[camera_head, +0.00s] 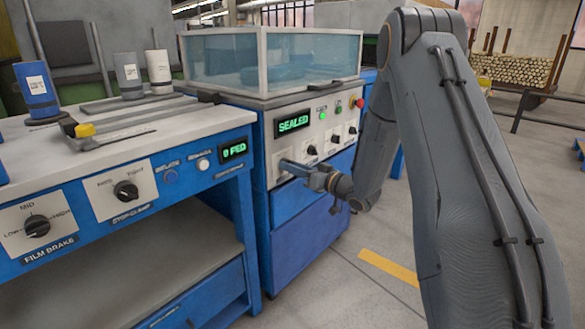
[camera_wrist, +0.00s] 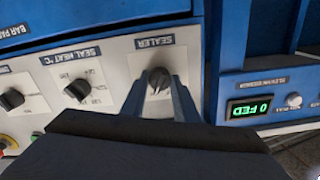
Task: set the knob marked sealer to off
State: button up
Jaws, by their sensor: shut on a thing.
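The sealer knob (camera_wrist: 159,79) is a dark round knob on a pale plate labelled SEALER in the wrist view, which appears upside down. My gripper (camera_wrist: 161,84) has its two blue fingers closed around this knob. In the head view my gripper (camera_head: 289,165) reaches to the lower left of the white panel on the sealer machine (camera_head: 268,150), and the knob is hidden there behind the fingers. The knob's pointer direction and its position marks are too small and covered to read.
The seal heat knob (camera_wrist: 77,90) and another dark knob (camera_wrist: 11,99) sit beside the sealer knob. A red button (camera_head: 359,103) is at the panel's upper right. The blue bench (camera_head: 120,235) at left has film brake (camera_head: 37,226) and stop-clamp (camera_head: 125,190) knobs.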

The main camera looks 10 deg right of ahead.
jog(key=shift+n, duration=0.3)
jog(key=n+p, duration=0.2)
jog(key=n, duration=0.9)
dwell(0.4)
jog(key=o, duration=1.1)
jog(key=shift+c, duration=0.2)
jog(key=p+v, duration=0.1)
jog(key=v, duration=0.6)
jog(key=shift+s+d, duration=0.25)
jog(key=shift+s, duration=0.05)
